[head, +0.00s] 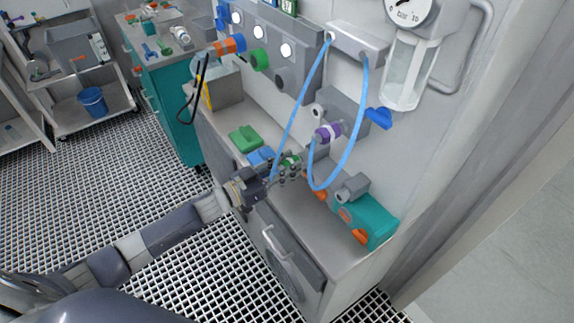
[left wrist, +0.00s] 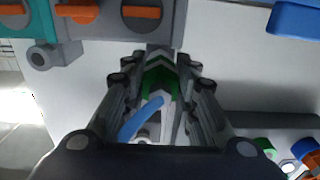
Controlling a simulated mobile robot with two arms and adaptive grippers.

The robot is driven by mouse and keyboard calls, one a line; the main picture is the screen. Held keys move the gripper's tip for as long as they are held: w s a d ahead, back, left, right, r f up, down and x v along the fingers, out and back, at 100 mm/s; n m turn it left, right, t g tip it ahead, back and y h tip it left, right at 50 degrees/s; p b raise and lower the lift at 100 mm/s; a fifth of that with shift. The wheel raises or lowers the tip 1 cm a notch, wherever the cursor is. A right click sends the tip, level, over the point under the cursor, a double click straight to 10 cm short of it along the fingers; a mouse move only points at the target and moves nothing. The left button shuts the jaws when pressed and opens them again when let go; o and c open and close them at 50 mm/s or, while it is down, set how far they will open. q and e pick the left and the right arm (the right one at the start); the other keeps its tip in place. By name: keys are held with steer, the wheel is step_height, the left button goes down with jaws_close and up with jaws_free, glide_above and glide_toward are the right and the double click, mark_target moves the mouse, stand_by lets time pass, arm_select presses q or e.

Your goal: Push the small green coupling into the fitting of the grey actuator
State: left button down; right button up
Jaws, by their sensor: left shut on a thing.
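My left gripper (head: 288,170) is shut on the small green coupling (head: 291,160), above the bench at the wall. In the left wrist view the coupling (left wrist: 158,82) shows as green between the fingers, partly hidden by them. A light blue hose (head: 297,105) runs from the held coupling up to the wall unit; it also shows between the fingers in the left wrist view (left wrist: 139,118). A grey block that looks like the actuator (left wrist: 152,22), with an orange part, lies just beyond the fingertips. I cannot tell whether the coupling touches its fitting. My right gripper is not in view.
A teal unit (head: 371,222) with orange parts stands right of the gripper. A purple coupling (head: 328,132) on the hose loop and a blue handle (head: 379,117) are above. Green (head: 245,139) and blue (head: 260,156) blocks lie left on the bench (head: 300,218).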

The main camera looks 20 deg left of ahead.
arm_select(q)
steer(key=shift+w+d, duration=0.35)
steer(key=shift+w, duration=0.1)
steer(key=c, duration=1.2)
jaws_free()
steer(key=v, duration=1.2)
steer(key=s+a+f+n+g+y, duration=0.1)
steer(key=s+a+f+n+y, duration=0.15)
steer(key=f, duration=0.75)
steer(key=s+a+f+n+g+y, duration=0.1)
steer(key=s+a+f+y, duration=0.25)
steer(key=f, duration=0.65)
steer(key=s+a+f+n+g+y, duration=0.1)
steer(key=s+a+f+y, duration=0.15)
steer(key=f, duration=0.75)
steer(key=s+d+f+g+y, duration=0.1)
steer(key=s+f+g+y, duration=0.3)
steer(key=s+f, duration=0.95)
steer(key=s+d+f+g, duration=0.3)
steer(key=s+d, duration=0.1)
steer(key=s, duration=0.6)
steer(key=s+d+f+g+h, duration=0.1)
steer(key=s+d+f+g, duration=0.2)
steer(key=s, duration=0.7)
steer(key=shift+s+d+f+n, duration=0.15)
steer(key=shift+d+f+n, duration=0.15)
steer(key=shift+d+n, duration=0.05)
